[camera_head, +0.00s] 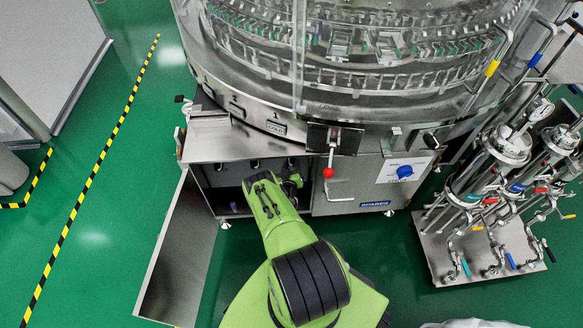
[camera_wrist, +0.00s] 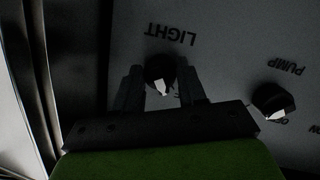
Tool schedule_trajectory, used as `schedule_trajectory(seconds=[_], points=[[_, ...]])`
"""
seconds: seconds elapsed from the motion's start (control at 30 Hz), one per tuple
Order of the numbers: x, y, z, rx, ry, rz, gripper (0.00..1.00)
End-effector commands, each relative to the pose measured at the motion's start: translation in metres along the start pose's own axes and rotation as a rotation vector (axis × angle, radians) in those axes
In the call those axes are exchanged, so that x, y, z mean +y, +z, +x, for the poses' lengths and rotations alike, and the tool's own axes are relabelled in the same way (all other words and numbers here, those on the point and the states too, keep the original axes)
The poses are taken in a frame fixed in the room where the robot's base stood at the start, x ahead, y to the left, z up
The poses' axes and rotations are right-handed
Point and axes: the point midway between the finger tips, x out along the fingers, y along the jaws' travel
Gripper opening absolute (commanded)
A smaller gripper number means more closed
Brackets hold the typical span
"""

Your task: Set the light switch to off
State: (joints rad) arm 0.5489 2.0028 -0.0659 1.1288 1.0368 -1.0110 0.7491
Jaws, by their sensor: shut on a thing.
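In the wrist view, the light switch (camera_wrist: 160,70) is a round black knob with a white pointer, under the upside-down label LIGHT (camera_wrist: 170,34) on a grey panel. My gripper (camera_wrist: 160,84) has one dark finger on each side of the knob and is shut on it. The white pointer (camera_wrist: 163,89) points toward the bottom of the picture, tilted slightly right. The lettering below the knob is mostly hidden by my gripper. In the head view, my green arm (camera_head: 285,230) reaches into the open cabinet under the washer; the knob is hidden there.
A second black knob (camera_wrist: 272,101), labelled PUMP (camera_wrist: 286,67), is close on the right in the wrist view. The open cabinet door (camera_head: 178,255) stands left of my arm. Green floor is clear at left.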

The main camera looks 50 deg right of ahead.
Motion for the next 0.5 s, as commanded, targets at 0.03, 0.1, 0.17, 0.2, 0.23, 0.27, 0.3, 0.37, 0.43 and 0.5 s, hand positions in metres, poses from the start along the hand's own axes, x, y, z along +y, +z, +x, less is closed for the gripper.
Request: schedule_trajectory(seconds=[0.03,0.1,0.17,0.2,0.23,0.27,0.3,0.37,0.43,0.5], points=[[-0.0006,0.0023,-0.0001,0.001,0.009,-0.031,0.1],[-0.0006,0.0024,-0.0001,0.003,0.021,-0.071,0.1],[-0.0007,0.0019,0.0,0.007,0.03,-0.101,0.1],[-0.0007,0.0019,0.0001,0.008,0.035,-0.117,0.1],[-0.0007,0.0018,0.0001,0.008,0.038,-0.13,0.1],[-0.0006,0.0017,0.0001,0.009,0.041,-0.141,0.1],[-0.0005,0.0016,0.0001,0.011,0.045,-0.154,0.1],[-0.0002,0.0016,0.0001,0.012,0.051,-0.169,0.1],[0.0,0.0016,0.0001,0.012,0.055,-0.183,0.1],[0.0,0.0015,0.0001,0.013,0.058,-0.193,0.1]])
